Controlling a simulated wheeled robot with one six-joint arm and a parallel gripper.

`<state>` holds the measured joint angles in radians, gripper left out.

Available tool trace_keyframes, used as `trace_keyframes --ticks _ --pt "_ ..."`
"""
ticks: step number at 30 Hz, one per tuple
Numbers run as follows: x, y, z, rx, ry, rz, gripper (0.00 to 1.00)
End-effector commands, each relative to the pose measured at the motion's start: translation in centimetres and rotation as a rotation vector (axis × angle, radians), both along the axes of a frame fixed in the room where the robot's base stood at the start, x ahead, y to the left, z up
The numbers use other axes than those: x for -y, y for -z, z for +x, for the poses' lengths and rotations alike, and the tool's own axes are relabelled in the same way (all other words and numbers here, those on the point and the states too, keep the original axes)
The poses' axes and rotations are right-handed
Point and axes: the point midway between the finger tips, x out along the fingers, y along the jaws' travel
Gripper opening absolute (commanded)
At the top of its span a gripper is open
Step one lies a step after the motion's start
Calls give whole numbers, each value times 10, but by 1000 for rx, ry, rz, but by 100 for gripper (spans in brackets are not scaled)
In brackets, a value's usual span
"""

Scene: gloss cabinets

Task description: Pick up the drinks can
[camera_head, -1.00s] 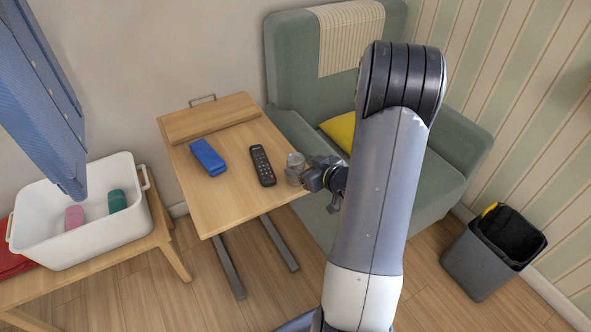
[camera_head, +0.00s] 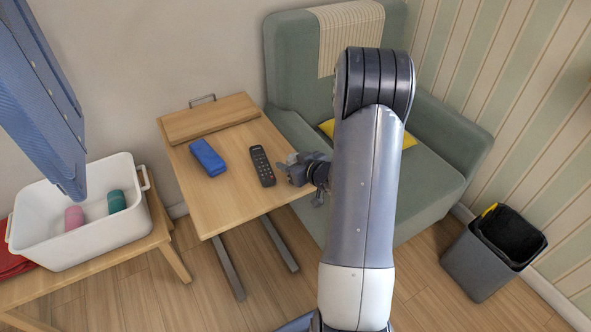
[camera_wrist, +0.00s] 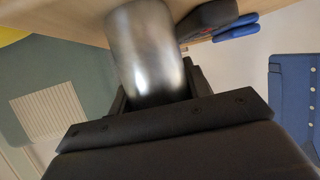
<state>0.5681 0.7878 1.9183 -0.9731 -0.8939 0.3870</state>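The drinks can (camera_wrist: 145,55) is a plain silver-grey cylinder, large in the wrist view. Its near part lies between the two dark fingers of my gripper (camera_wrist: 160,98). The fingers are apart, one on each side of the can, and I see no clear grip on it. In the head view my gripper (camera_head: 291,168) is over the right edge of the small wooden table (camera_head: 225,200), where it largely hides the can.
A black remote (camera_head: 262,166) and a blue case (camera_head: 207,157) lie on the table left of my gripper. A green armchair (camera_head: 440,160) stands behind. A white tub (camera_head: 75,245) is at left and a grey bin (camera_head: 480,265) at right.

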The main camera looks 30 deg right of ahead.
Motion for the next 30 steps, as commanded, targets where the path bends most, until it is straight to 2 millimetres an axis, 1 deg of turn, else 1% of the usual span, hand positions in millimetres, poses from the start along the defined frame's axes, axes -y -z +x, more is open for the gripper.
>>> trace_keyframes --ticks 1,6,8,13,16,20,27,30 --pt "0 0 0 0 0 0 43" --pt "0 0 0 0 0 0 29" --pt "0 0 0 0 0 0 25" --pt "0 0 0 0 0 0 25" --pt "0 -4 0 1 0 -1 25" --pt "0 -21 0 4 0 -2 25" --pt "0 -67 0 5 -1 -4 25" --pt "0 -83 0 4 0 -2 25"
